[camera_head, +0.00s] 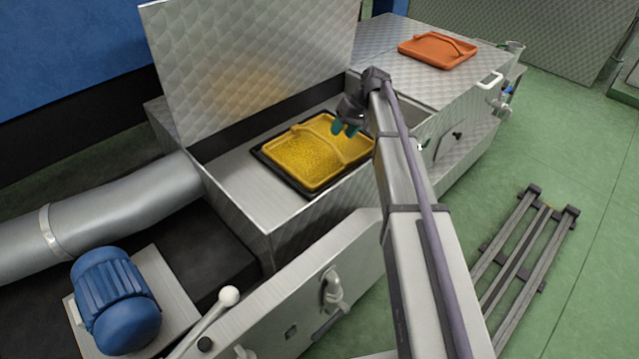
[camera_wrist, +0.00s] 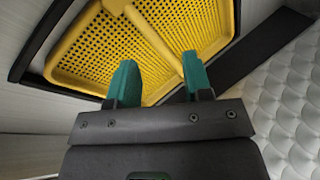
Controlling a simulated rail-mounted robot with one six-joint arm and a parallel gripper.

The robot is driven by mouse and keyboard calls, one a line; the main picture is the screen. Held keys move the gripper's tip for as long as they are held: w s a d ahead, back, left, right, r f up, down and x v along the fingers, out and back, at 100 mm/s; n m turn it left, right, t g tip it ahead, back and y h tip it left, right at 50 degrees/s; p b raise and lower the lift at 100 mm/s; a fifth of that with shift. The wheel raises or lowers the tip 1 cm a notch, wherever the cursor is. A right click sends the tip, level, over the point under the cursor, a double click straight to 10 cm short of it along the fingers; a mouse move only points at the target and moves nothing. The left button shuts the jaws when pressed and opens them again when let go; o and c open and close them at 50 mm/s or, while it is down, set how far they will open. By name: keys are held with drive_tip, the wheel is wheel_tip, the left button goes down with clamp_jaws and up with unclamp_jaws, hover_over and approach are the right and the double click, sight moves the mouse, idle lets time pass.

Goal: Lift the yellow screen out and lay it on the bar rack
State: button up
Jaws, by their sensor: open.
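The yellow screen (camera_head: 296,158) is a perforated tray with a raised handle bar across it. It lies in a black frame (camera_head: 268,158) inside the open metal housing. In the wrist view the yellow screen (camera_wrist: 85,60) fills the upper part, with its handle bar (camera_wrist: 160,45) running between my fingertips in the picture. My gripper (camera_head: 347,128) is above the screen's far right part, and its teal fingers are apart and empty. The fingers also show in the wrist view (camera_wrist: 158,75). Whether they touch the handle cannot be told. The bar rack (camera_head: 527,250) is on the green floor at the right, empty.
The housing's lid (camera_head: 250,60) stands raised behind the opening. An orange screen (camera_head: 437,50) with a handle lies on the closed metal top at the back right. A blue motor (camera_head: 115,300) and a lever with a white knob (camera_head: 229,296) are at the front left.

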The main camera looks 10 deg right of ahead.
drive_tip(key=n+y+p, duration=0.1)
drive_tip(key=n, duration=0.1)
approach(316, 151)
wheel_tip(316, 151, up, 4)
drive_tip(key=w+d, duration=0.1)
drive_tip(key=d, duration=0.1)
drive_tip(key=shift+n+y, duration=0.5)
drive_tip(key=shift+n, duration=0.1)
drive_tip(key=b+x, duration=0.1)
drive_tip(key=x, duration=0.1)
drive_tip(key=b+x, duration=0.1)
drive_tip(key=s+b+x, duration=0.1)
drive_tip(key=b+x, duration=0.1)
drive_tip(key=shift+a+f, duration=0.1)
drive_tip(key=shift+a, duration=0.6)
drive_tip(key=b+x, duration=0.4)
drive_tip(key=x, duration=0.1)
drive_tip(key=shift+w+d+f, duration=0.1)
drive_tip(key=shift+d+f, duration=0.05)
drive_tip(key=shift+f, duration=0.1)
drive_tip(key=shift+r, duration=0.2)
clamp_jaws()
